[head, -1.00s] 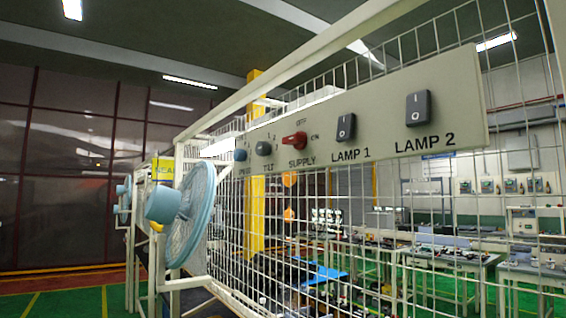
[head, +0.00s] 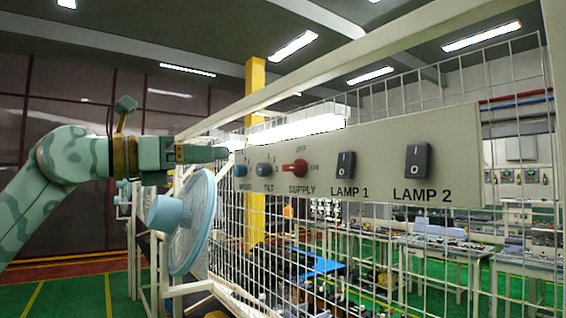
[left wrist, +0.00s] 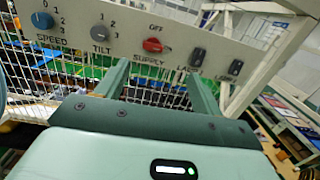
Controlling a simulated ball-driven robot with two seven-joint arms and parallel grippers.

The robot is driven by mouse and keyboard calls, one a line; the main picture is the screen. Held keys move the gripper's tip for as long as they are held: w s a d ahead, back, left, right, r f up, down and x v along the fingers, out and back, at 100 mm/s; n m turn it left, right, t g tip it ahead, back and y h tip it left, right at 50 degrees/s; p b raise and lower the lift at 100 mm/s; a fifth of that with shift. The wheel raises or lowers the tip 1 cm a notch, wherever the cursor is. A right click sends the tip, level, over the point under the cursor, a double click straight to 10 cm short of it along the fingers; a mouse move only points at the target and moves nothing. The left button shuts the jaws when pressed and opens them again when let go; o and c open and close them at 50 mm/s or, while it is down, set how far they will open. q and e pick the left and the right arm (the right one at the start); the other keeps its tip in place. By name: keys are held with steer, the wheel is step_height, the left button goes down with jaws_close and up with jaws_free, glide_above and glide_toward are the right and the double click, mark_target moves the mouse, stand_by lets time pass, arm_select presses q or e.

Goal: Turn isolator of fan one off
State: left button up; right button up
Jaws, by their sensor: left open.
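The red rotary switch (head: 295,168) labelled SUPPLY sits mid-panel, with OFF above it and ON to its right. Its handle lies roughly sideways, pointing toward the ON side. It also shows in the left wrist view (left wrist: 152,45), just beyond the fingers. My left gripper (head: 222,153) reaches in from the left, near the panel's left end. In the left wrist view the fingers (left wrist: 158,70) are apart with nothing between them, below the red switch and not touching it. My right gripper is not in view.
The grey panel (head: 450,150) also carries a blue SPEED knob (head: 240,170), a grey TILT knob (head: 264,170) and rocker switches for LAMP 1 (head: 345,165) and LAMP 2 (head: 418,162). A blue fan (head: 192,222) stands below my left arm. Wire mesh surrounds the panel.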

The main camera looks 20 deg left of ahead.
mark_target(288, 168)
arm_select(q)
steer(key=shift+y, duration=0.5)
steer(key=p+x, duration=0.1)
steer(key=x, duration=0.4)
steer(key=f+p+x, duration=0.1)
steer(key=p+x, duration=0.1)
steer(key=x, duration=0.3)
steer(key=p+x, duration=0.2)
steer(key=x, duration=0.3)
steer(key=shift+w+f, duration=0.25)
steer(key=shift+w, duration=0.25)
steer(key=shift+w+d+f+p, duration=0.1)
steer(key=shift+w+d+p, duration=0.3)
steer(key=shift+d, duration=0.05)
steer(key=c, duration=1)
